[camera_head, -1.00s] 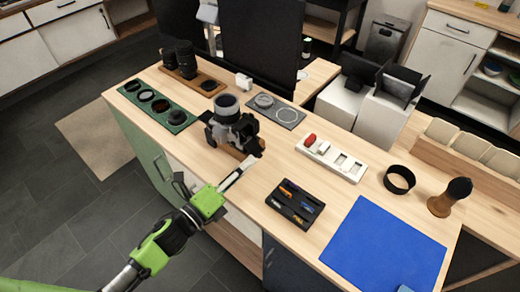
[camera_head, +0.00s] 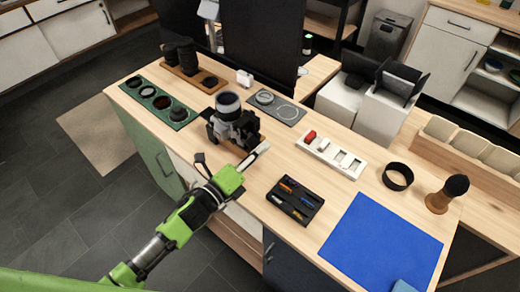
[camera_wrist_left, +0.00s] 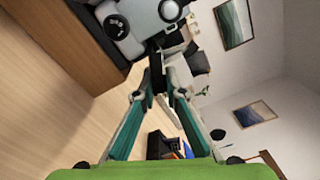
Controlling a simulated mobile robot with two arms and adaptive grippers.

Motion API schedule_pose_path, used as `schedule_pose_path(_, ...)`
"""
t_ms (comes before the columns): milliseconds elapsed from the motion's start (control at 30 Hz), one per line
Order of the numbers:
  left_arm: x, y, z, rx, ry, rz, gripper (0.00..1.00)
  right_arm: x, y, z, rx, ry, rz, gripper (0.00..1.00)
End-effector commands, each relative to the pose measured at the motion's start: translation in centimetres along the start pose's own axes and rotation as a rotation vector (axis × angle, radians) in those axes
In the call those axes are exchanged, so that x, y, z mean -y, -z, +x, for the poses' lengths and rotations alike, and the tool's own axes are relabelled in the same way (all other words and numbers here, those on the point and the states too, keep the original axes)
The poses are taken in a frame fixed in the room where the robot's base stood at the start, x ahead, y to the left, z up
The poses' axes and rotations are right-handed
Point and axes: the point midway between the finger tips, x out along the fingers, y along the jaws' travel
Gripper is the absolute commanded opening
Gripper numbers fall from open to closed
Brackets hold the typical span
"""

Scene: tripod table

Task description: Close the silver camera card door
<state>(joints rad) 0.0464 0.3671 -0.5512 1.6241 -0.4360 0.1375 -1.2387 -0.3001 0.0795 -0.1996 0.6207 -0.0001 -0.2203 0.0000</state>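The silver camera (camera_head: 236,124), with a large lens facing up, stands on a wooden base on the table. Its silver body fills the top of the left wrist view (camera_wrist_left: 150,14). My left gripper (camera_head: 262,149) is just in front of the camera's lower right side. In the left wrist view its two fingertips (camera_wrist_left: 160,84) have a narrow gap between them, and a dark narrow part under the camera body shows behind the gap. I cannot tell whether that part is the card door, or whether the fingers touch it. My right gripper is not in view.
A green lens tray (camera_head: 157,103) and a wooden lens board (camera_head: 204,80) lie at the left. A grey tray (camera_head: 290,116), a white tray (camera_head: 350,166), a black tray (camera_head: 293,212) and a blue mat (camera_head: 370,240) lie to the right.

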Motion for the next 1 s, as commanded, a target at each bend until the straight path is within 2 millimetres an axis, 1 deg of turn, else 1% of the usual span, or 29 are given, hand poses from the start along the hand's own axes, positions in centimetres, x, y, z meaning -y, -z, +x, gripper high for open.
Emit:
schedule_pose_path(167, 0.1, -0.1, 0.0, 0.0, 0.0, -0.011, 0.0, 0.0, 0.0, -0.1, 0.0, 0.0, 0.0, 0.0)
schedule_pose_path(367, 0.6, -0.2, 0.0, 0.001, 0.0, -0.085, 0.0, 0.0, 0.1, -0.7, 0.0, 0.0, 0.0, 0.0)
schedule_pose_path(800, 1.9, -0.8, 0.0, 0.001, 0.0, -0.402, 0.0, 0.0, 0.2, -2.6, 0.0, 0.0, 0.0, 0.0)
schedule_pose_path(1000, 2.3, -1.1, 0.0, 0.002, 0.0, -0.52, 0.0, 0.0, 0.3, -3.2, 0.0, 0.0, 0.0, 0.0)
